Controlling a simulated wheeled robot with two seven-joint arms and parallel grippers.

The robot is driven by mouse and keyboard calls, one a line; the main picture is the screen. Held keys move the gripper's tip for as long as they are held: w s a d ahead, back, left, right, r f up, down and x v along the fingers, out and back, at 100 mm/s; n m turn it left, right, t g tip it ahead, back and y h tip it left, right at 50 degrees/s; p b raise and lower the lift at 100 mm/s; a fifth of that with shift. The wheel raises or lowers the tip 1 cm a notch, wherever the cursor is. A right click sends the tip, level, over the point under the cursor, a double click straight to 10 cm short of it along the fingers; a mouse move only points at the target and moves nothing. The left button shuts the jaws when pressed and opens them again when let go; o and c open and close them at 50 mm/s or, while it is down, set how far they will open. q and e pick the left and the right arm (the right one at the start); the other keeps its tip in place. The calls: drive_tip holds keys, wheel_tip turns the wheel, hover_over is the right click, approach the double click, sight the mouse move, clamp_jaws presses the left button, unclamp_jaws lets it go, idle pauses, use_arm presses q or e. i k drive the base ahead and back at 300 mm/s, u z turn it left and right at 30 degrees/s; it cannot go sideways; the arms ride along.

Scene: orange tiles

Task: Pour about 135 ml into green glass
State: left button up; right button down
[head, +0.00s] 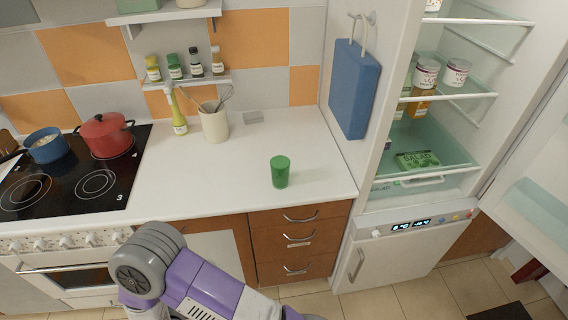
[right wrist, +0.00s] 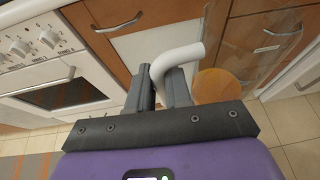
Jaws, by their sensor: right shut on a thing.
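The green glass (head: 280,172) stands upright on the white counter, near its front right part. Whether it holds anything is not clear from here. In the right wrist view my right gripper (right wrist: 174,85) is shut on the white handle (right wrist: 182,58) of a clear pitcher (right wrist: 243,45). Orange liquid (right wrist: 215,86) shows low in the pitcher. The pitcher is in front of the wooden cabinet fronts, away from the glass. The head view does not show the pitcher or either gripper; a purple and grey arm link of mine crosses its bottom edge.
On the counter (head: 240,190), a utensil crock (head: 214,125) and a yellow bottle (head: 179,115) stand behind and left of the glass. A stove (head: 75,185) with a red pot (head: 106,135) and blue pot (head: 46,146) is left. The fridge (head: 420,165) stands open right.

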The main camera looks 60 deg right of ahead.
sight(279, 165)
drive_tip(key=z, duration=1.1)
